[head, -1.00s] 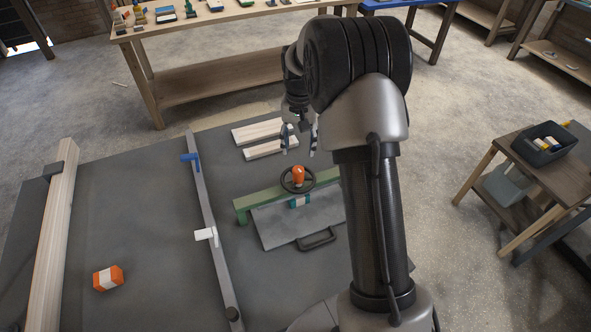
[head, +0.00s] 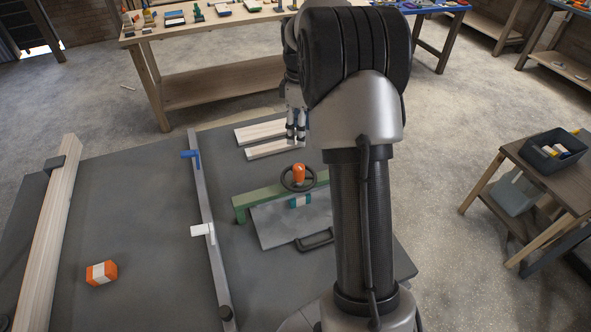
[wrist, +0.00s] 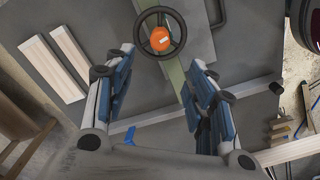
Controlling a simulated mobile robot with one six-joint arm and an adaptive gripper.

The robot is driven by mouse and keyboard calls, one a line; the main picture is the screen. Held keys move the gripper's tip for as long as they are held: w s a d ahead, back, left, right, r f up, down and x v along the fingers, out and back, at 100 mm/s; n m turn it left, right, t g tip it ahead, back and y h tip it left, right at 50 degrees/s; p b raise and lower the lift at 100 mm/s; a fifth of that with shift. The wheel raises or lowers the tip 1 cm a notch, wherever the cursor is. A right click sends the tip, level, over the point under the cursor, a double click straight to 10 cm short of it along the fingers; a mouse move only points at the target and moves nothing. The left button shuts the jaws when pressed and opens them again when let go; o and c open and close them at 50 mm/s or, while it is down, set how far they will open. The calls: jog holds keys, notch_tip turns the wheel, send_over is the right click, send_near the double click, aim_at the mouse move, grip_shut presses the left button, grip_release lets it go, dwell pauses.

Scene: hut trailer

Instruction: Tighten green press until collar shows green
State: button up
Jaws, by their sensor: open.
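The green press (head: 250,203) is a green beam across a grey plate (head: 280,232) on the dark table. Its dark handwheel (head: 284,184) with an orange hub (head: 299,173) stands above the beam. A teal and white band (head: 300,201), perhaps the collar, shows below the wheel. In the wrist view the handwheel (wrist: 138,24) and orange hub (wrist: 160,38) appear beyond the fingertips, and the green beam (wrist: 176,78) runs below. My gripper (head: 296,133) is open and empty, above and behind the wheel in the head view. It also shows in the wrist view (wrist: 161,60).
Two pale boards (head: 275,147) lie behind the press. A grey rail (head: 201,190) with blue and white clamps stands to its left. An orange and white block (head: 101,273) and a long timber (head: 45,240) lie farther left. A black handle (head: 316,240) is at the plate's front.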

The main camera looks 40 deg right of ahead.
aim_at(299, 167)
notch_tip(299, 167, down, 16)
jog(key=b, duration=0.4)
jog(key=shift+r, duration=0.2)
jog(key=c, duration=1.1)
